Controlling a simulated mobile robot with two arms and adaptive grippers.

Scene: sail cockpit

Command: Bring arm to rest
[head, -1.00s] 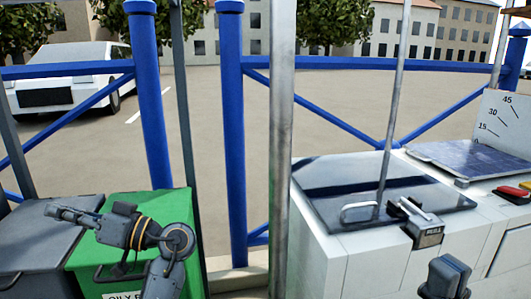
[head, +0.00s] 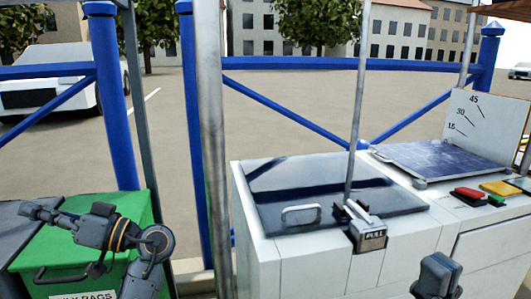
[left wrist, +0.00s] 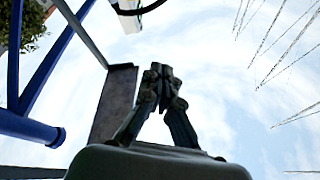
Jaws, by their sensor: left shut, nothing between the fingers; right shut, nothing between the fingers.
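My left arm (head: 128,237) is bent at the lower left in the head view, in front of a green bin (head: 75,243). My left gripper (head: 32,210) is at its far left end, shut and empty. In the left wrist view the left gripper's fingers (left wrist: 161,78) meet at the tips against the sky, with nothing between them. My right gripper (head: 437,268) shows as a dark, blunt shape at the bottom right in the head view, in front of a white console. It is shut and holds nothing visible.
The white console (head: 300,265) has a dark hatch lid (head: 325,200), a latch marked PULL (head: 371,240), a thin upright rod (head: 358,100) and red (head: 468,194) and yellow (head: 497,187) controls. A metal pole (head: 212,150) and blue railing (head: 290,66) stand ahead.

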